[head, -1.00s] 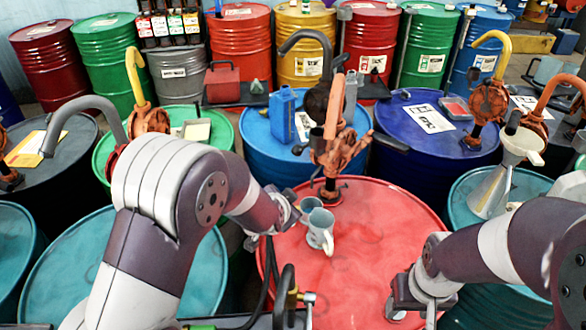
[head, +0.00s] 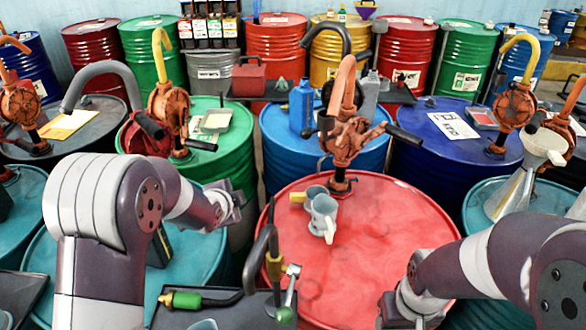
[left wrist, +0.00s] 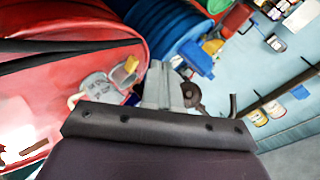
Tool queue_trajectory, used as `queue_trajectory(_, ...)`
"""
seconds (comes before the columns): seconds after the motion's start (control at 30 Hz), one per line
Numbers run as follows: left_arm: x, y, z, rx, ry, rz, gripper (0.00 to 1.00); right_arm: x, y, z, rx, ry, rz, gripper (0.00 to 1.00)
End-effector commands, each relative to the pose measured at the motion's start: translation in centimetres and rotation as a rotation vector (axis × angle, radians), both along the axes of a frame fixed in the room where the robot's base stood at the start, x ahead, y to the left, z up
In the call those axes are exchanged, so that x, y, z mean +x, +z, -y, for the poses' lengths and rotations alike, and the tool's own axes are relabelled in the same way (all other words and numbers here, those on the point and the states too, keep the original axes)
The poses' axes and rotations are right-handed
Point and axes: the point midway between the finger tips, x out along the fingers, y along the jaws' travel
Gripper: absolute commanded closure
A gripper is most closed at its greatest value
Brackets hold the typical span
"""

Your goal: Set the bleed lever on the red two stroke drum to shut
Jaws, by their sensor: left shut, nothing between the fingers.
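The red drum (head: 385,235) stands front centre in the head view. An orange-brown hand pump (head: 345,140) with a curved spout and black handle (head: 403,137) rises from its far side. Two grey jugs (head: 324,214) are on its top. A small yellow piece (head: 298,198) is beside them at the left; I cannot tell whether it is the bleed lever. My left gripper (head: 236,202) is left of the drum, apart from the yellow piece. Its fingers (left wrist: 165,85) are shut and empty in the left wrist view. My right gripper (head: 390,310) is at the drum's front right, its jaws unclear.
A black tray (head: 235,318) at the front bears a dark pipe with a yellow fitting (head: 274,266) and a green-knobbed lever (head: 288,300). Blue (head: 280,158), dark blue (head: 425,170), green (head: 233,160) and teal drums (head: 200,262) stand close around, several with pumps.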

Motion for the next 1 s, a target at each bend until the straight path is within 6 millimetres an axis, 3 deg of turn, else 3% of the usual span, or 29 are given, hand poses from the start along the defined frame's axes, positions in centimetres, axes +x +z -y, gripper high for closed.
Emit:
queue_trajectory(0.03,2.3,-1.6,0.7,0.081,-0.085,0.093,1.00,0.0,-2.1,0.0,0.000,0.000,0.000,0.43)
queue_trajectory(0.1,5.5,-2.1,1.9,0.229,-0.218,0.259,1.00,0.0,-3.7,0.0,0.000,0.000,0.000,0.43)
queue_trajectory(0.27,11.4,-3.6,5.7,0.687,-0.471,0.747,1.00,-0.1,-8.2,0.0,0.000,0.000,0.000,0.43)
queue_trajectory(0.37,12.6,-4.6,8.2,1.024,-0.522,1.087,1.00,-0.1,-10.9,0.0,0.000,0.000,-0.001,0.43)
queue_trajectory(0.5,11.7,-4.7,10.1,1.333,-0.461,1.384,1.00,-0.1,-12.4,0.0,0.000,0.000,-0.001,0.43)
queue_trajectory(0.67,11.9,-3.7,10.9,1.414,-0.428,1.456,1.00,-0.1,-12.0,0.0,0.000,0.000,0.000,0.43)
queue_trajectory(1.0,16.3,-0.5,14.1,1.411,-0.428,1.452,1.00,-0.1,-11.0,0.0,0.000,0.000,0.000,0.43)
